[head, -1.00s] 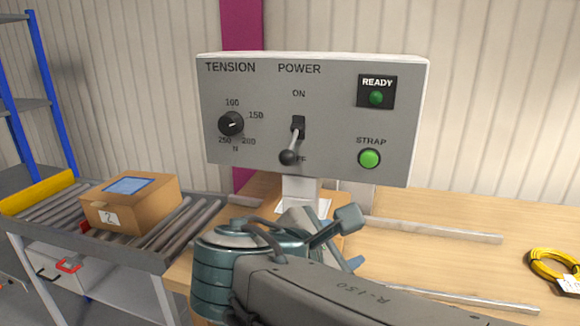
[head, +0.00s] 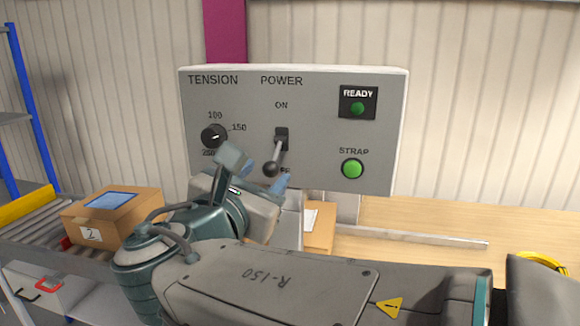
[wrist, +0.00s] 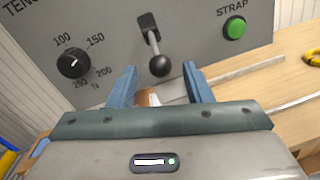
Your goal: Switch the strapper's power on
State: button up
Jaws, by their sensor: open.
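The strapper's grey control panel (head: 235,110) stands upright ahead of me. Its power lever (head: 275,157) has a dark ball knob and points down, away from the ON label. In the wrist view the lever's knob (wrist: 160,66) is just beyond and between the fingertips, apart from them. My gripper (wrist: 158,80) is open and empty, with two blue fingers. In the head view my gripper is below the lever, partly hidden by my wrist, with one blue fingertip (head: 283,181) showing near the knob.
A black tension dial (head: 214,136) is left of the lever. A green STRAP button (head: 352,169) and a READY lamp (head: 357,107) are on the right. A cardboard box (head: 125,215) sits on rollers at left. A wooden bench (head: 430,220) extends right.

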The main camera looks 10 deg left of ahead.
aim_at(267, 171)
jog(key=shift+w+d, duration=0.15)
jog(key=shift+w, duration=0.7)
jog(key=shift+w+d, duration=0.15)
jog(key=shift+w, duration=0.7)
grip_shut()
jog(key=shift+r+p, duration=0.1)
jog(key=shift+p, duration=0.2)
